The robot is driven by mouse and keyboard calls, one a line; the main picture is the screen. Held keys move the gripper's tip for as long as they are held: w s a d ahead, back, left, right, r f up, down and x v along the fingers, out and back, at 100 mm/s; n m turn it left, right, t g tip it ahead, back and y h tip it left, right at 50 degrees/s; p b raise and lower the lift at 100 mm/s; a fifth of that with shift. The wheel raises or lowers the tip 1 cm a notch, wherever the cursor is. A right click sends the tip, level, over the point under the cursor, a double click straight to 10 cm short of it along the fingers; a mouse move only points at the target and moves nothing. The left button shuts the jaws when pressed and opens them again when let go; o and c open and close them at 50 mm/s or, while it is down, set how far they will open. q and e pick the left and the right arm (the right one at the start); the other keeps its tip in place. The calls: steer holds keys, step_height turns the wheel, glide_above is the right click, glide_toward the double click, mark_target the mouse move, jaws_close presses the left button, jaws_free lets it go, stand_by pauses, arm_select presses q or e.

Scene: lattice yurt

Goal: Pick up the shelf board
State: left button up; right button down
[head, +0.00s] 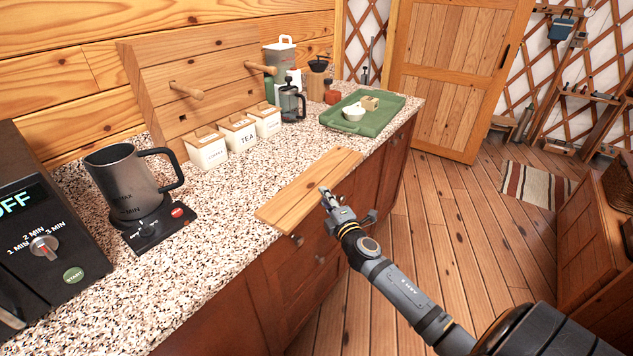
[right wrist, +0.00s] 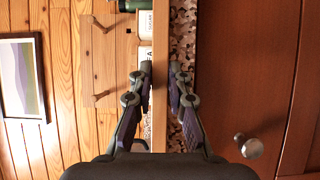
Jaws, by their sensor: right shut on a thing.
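The shelf board (head: 302,198) is a flat, light-brown wooden plank at the front edge of the speckled counter (head: 240,180). My right gripper (head: 326,194) is at the board's front long edge and is shut on it. In the right wrist view the board (right wrist: 160,40) shows edge-on as a narrow strip between the two fingers (right wrist: 161,78). I cannot tell whether the board still touches the counter. My left gripper is not in view.
A wooden back panel with two pegs (head: 188,90) leans at the wall. White canisters (head: 238,133), a dark kettle (head: 127,180), a french press (head: 291,103) and a green tray (head: 385,118) stand on the counter. Drawer knobs (head: 297,240) stick out below the board.

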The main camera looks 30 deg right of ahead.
steer(key=shift+r, duration=0.1)
step_height(320, 180, up, 10)
steer(key=p, duration=0.4)
